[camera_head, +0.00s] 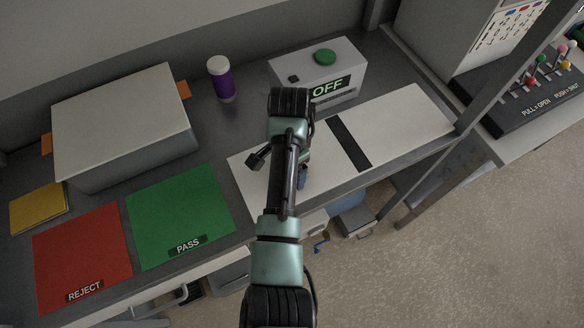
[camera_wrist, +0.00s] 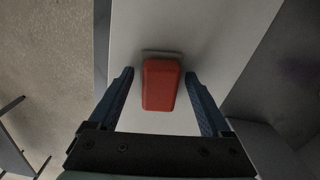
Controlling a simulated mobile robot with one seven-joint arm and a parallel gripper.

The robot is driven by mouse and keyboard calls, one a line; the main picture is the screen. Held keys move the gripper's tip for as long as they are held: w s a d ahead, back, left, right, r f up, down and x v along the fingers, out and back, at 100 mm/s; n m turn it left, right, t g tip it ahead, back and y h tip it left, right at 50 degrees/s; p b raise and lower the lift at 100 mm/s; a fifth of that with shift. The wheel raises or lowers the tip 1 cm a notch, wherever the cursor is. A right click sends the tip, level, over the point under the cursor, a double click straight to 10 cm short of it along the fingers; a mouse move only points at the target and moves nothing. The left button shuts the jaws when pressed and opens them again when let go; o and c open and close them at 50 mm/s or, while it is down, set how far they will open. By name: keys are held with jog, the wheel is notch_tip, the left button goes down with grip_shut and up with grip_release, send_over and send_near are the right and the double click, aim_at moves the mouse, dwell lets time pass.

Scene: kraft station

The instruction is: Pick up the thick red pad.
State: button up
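The thick red pad (camera_wrist: 161,86) shows in the wrist view as a red block with rounded edges on a pale surface. My gripper (camera_wrist: 160,84) is open, with one blue finger on each side of the pad and a gap between each finger and the pad. I cannot tell how high the fingers are above the surface. In the head view my arm hides the pad, and the gripper (camera_head: 280,170) is mostly hidden above the white board (camera_head: 403,115).
A green PASS mat (camera_head: 180,210) and a red REJECT mat (camera_head: 82,250) lie left. A large grey box (camera_head: 120,115), a yellow pad (camera_head: 38,208), a purple bottle (camera_head: 222,80) and a box marked OFF (camera_head: 300,68) stand around. A metal post (camera_head: 500,75) rises at the right.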

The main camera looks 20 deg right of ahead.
jog(key=c, duration=1.1)
notch_tip(320, 180, up, 10)
jog(key=shift+r, duration=0.1)
